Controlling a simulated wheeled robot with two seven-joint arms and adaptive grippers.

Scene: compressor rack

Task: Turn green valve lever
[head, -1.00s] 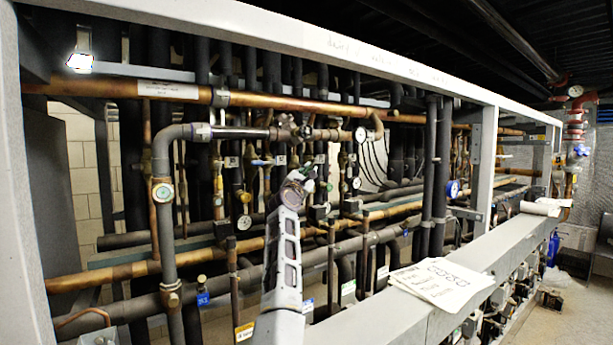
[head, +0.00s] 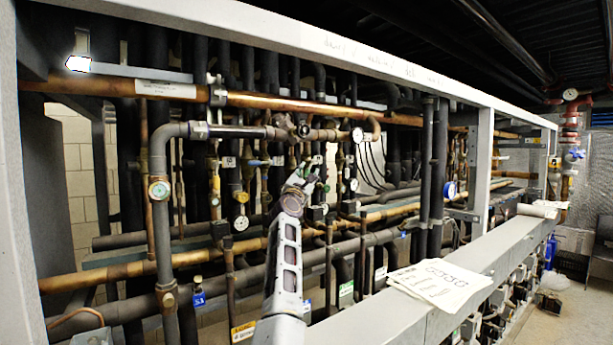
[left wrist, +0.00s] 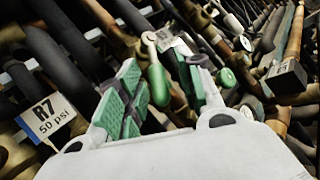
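The green valve lever (left wrist: 158,84) shows in the left wrist view, among dark pipes and brass fittings. My left gripper (left wrist: 162,82) is open, with green-padded fingers on either side of the lever. The lever appears between the fingers; I cannot tell whether either pad touches it. In the head view my left gripper (head: 303,178) reaches into the rack's pipework from below. The lever is hard to make out there, close to the fingers. My right gripper is in neither view.
Gauges (head: 240,223) and vertical pipes crowd around the gripper. A copper pipe (head: 290,103) runs above it. A white frame post (head: 482,165) stands to the right. Papers (head: 440,284) lie on the front beam (head: 520,232).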

